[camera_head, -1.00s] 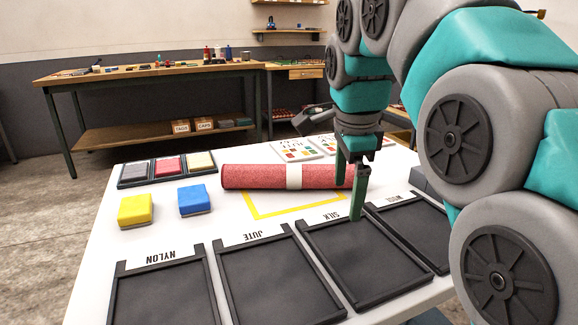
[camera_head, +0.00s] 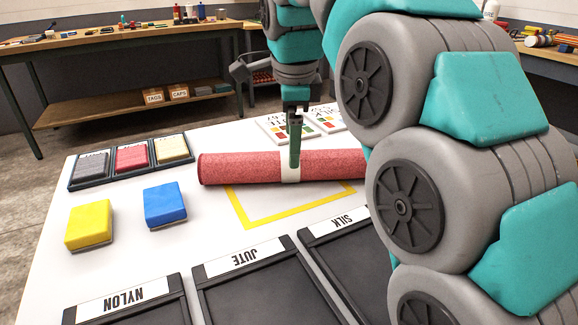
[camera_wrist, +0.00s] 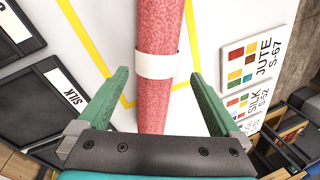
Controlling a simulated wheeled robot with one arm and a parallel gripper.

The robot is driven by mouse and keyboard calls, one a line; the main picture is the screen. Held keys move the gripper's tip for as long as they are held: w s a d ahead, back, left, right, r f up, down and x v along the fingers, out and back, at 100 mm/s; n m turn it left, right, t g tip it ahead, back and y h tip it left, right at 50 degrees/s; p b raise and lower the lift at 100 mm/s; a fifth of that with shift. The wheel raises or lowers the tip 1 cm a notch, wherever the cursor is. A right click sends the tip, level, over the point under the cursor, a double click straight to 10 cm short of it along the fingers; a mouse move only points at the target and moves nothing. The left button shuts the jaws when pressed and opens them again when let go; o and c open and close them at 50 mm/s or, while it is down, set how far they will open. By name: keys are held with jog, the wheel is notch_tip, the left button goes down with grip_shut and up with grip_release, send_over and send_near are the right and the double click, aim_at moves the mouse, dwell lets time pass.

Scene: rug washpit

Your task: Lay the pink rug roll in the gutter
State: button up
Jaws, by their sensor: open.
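The pink rug roll (camera_head: 240,168) lies on the white table, with a white band (camera_head: 290,168) around its middle. It also shows in the wrist view (camera_wrist: 160,25), running lengthwise between my fingers. My gripper (camera_head: 294,150) is above the roll near the band. In the wrist view my gripper (camera_wrist: 160,80) is open, with one green finger on each side of the roll and white table showing between each finger and the roll. Whether the fingertips are down beside the roll or still above it, I cannot tell. I cannot make out a gutter for certain.
Black trays labelled NYLON (camera_head: 135,305), JUTE (camera_head: 265,280) and SILK (camera_head: 340,240) line the near side. A yellow block (camera_head: 90,222) and a blue block (camera_head: 164,203) stand left. Three swatch trays (camera_head: 132,158) and sample cards (camera_head: 290,125) lie behind. Yellow tape (camera_head: 300,215) marks the table.

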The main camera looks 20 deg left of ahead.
jog(key=shift+s+x, duration=0.15)
jog(key=shift+x, duration=1.15)
jog(key=shift+s+x, duration=0.15)
jog(key=shift+x, duration=1.15)
jog(key=shift+d, duration=0.1)
jog(key=shift+c, duration=0.2)
grip_shut()
